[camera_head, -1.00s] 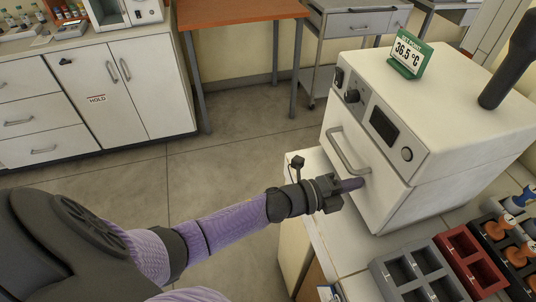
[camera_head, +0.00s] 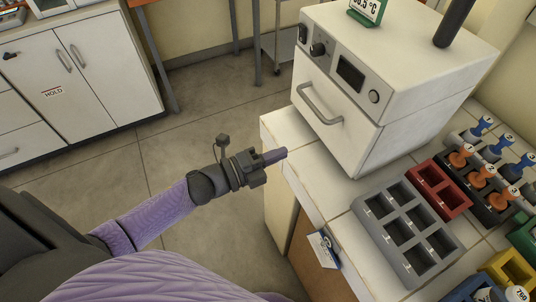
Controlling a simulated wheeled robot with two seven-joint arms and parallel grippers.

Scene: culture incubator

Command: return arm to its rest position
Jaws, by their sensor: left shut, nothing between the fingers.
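My left arm comes in from the left in a purple sleeve. Its gripper (camera_head: 275,156) is shut and empty, just off the left edge of the white counter. The incubator (camera_head: 350,138) stands on the counter to the right of the gripper, a clear gap away. Its door is shut, with a grey bar handle (camera_head: 318,106) on the front. My right gripper does not show.
A grey rack (camera_head: 382,206) with empty compartments and a red rack (camera_head: 462,203) stand on the counter. Orange and blue stoppered pieces (camera_head: 461,155) stand at the right. A tag (camera_head: 323,249) hangs at the counter edge. Open floor (camera_head: 200,130) lies left of the gripper.

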